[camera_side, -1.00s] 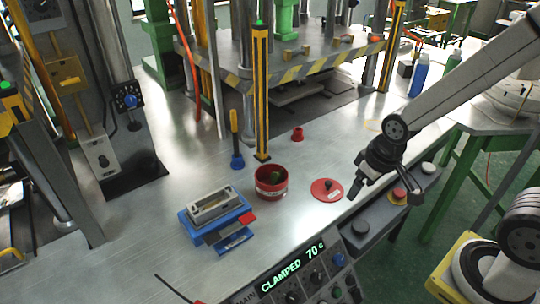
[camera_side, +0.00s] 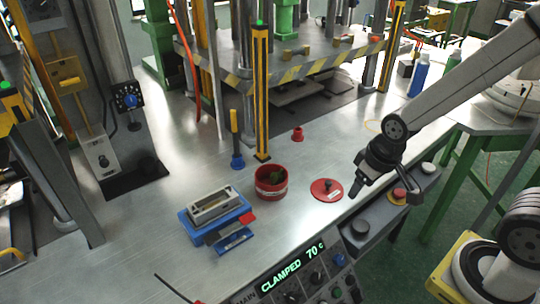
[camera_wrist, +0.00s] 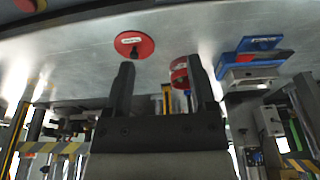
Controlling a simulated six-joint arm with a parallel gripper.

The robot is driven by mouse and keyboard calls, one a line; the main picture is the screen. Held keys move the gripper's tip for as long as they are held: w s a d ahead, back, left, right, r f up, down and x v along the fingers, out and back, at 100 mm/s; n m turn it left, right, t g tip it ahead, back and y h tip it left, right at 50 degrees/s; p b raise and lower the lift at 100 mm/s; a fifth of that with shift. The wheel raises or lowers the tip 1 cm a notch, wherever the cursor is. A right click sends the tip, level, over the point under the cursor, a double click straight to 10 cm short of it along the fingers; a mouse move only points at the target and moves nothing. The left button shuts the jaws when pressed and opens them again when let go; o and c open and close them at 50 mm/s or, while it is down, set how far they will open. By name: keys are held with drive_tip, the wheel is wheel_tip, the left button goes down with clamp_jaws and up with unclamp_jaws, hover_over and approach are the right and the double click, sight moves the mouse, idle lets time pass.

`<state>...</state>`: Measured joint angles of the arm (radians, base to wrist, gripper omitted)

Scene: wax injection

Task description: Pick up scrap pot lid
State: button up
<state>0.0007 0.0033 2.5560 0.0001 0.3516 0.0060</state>
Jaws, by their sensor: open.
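The scrap pot lid (camera_side: 326,190) is a flat red disc with a dark knob and a white label. It lies on the metal table near the front edge, right of the red scrap pot (camera_side: 271,191), which is uncovered with dark and green contents. My gripper (camera_side: 356,190) is just right of the lid and above the table in the side view. In the wrist view my gripper (camera_wrist: 160,75) has its two fingers apart with nothing between them. The lid (camera_wrist: 134,45) appears there beyond the left fingertip, and the pot (camera_wrist: 180,72) between the fingers, partly hidden by the right one.
A blue fixture with a metal block (camera_side: 215,209) stands left of the pot. A yellow-black post (camera_side: 261,95) rises behind it. A control panel reading CLAMPED 70 C (camera_side: 300,270) and grey button boxes (camera_side: 362,228) line the front edge. A small red cup (camera_side: 297,134) stands behind.

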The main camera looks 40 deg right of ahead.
drive_tip(key=w, duration=0.1)
drive_tip(key=m+g, duration=0.3)
drive_tip(key=m, duration=1.1)
hover_over(329, 182)
drive_tip(key=f, duration=0.7)
drive_tip(key=shift+w+d+f, duration=0.15)
drive_tip(key=shift+w+f, duration=0.1)
drive_tip(key=shift+w, duration=0.05)
drive_tip(key=shift+f, duration=0.1)
drive_tip(key=shift+f, duration=1.25)
drive_tip(key=shift+s+f, duration=0.2)
drive_tip(key=shift+f, duration=2.4)
